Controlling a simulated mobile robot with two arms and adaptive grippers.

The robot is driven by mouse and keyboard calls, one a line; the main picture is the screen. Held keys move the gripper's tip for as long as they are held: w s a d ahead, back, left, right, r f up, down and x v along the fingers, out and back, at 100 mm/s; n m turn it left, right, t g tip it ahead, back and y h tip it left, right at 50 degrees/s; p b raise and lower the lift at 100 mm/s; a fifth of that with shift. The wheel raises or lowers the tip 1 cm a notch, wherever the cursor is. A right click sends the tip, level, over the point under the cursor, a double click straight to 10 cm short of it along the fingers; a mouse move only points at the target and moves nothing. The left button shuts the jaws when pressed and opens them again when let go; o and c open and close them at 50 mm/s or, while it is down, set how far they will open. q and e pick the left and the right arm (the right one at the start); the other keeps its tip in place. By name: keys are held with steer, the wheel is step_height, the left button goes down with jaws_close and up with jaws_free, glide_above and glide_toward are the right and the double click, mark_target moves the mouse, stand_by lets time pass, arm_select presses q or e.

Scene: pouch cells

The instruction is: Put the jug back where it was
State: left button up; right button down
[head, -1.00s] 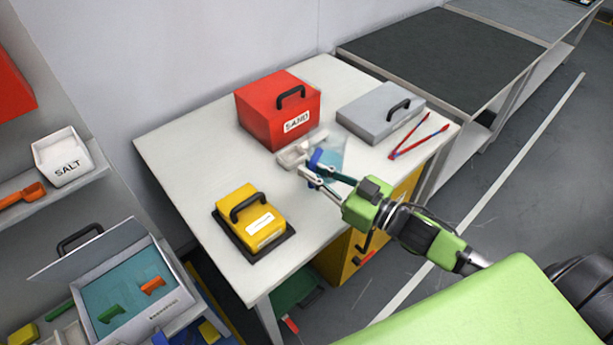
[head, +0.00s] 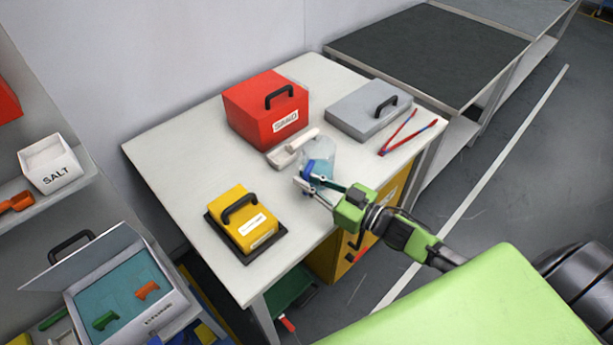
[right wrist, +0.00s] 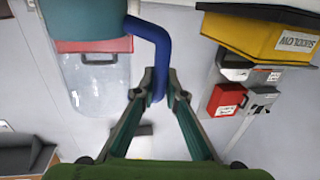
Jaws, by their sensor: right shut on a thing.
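The clear jug (head: 319,150) has a blue handle and bluish contents. It is at the right part of the white table, in front of the red SAND box. My right gripper (head: 308,187) is shut on the jug's handle. In the right wrist view, the blue handle (right wrist: 138,68) passes between the fingertips (right wrist: 157,85), and the clear jug body (right wrist: 95,85) is beside them. I cannot tell whether the jug's base touches the table. My left gripper is not in view.
The red SAND box (head: 262,108), white scoop (head: 290,148), grey case (head: 367,112) and red-blue tongs (head: 405,135) surround the jug. A yellow box (head: 240,220) sits at the table's front left. The table's left part (head: 175,160) is bare.

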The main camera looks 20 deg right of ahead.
steer(key=shift+r, duration=0.15)
steer(key=c, duration=2.1)
jaws_free()
steer(key=shift+f, duration=0.25)
steer(key=shift+s, duration=0.1)
steer(key=shift+r, duration=0.15)
steer(key=shift+s+d, duration=0.15)
steer(key=shift+s, duration=0.05)
steer(key=shift+b+v, duration=0.7)
steer(key=shift+v, duration=5)
